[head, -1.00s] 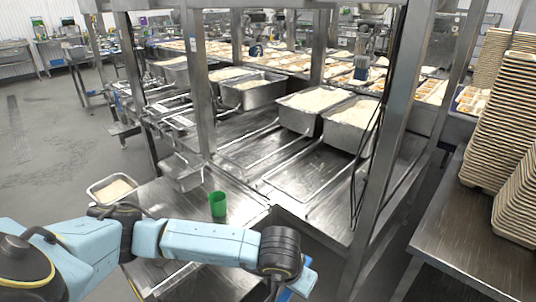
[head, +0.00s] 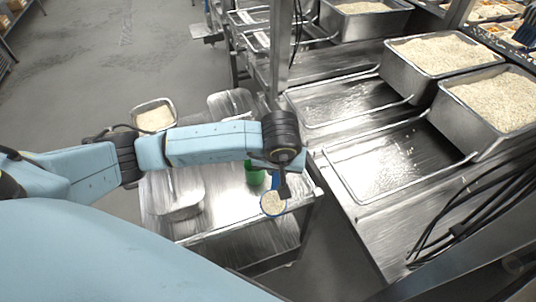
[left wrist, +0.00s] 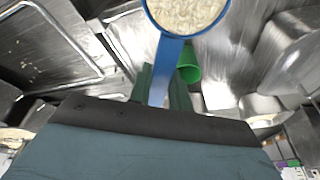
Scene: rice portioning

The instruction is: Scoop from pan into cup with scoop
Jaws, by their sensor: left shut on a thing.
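My left gripper (head: 284,186) is shut on the handle of a blue scoop (head: 264,204), which is full of white rice. In the left wrist view the scoop (left wrist: 157,68) points away from my left gripper (left wrist: 160,95), its bowl cut off by the top edge. The green cup (head: 254,175) stands on the steel table, partly hidden behind my left arm; the cup also shows in the left wrist view (left wrist: 189,66), beside the scoop handle. A small pan of rice (head: 154,117) is at the table's far left. My right gripper is not in view.
An empty steel pan (head: 183,197) is at the left of the small steel table (head: 222,220). Large deep pans of rice (head: 440,56) stand on the rack at the right. Black cables (head: 455,215) hang at the lower right.

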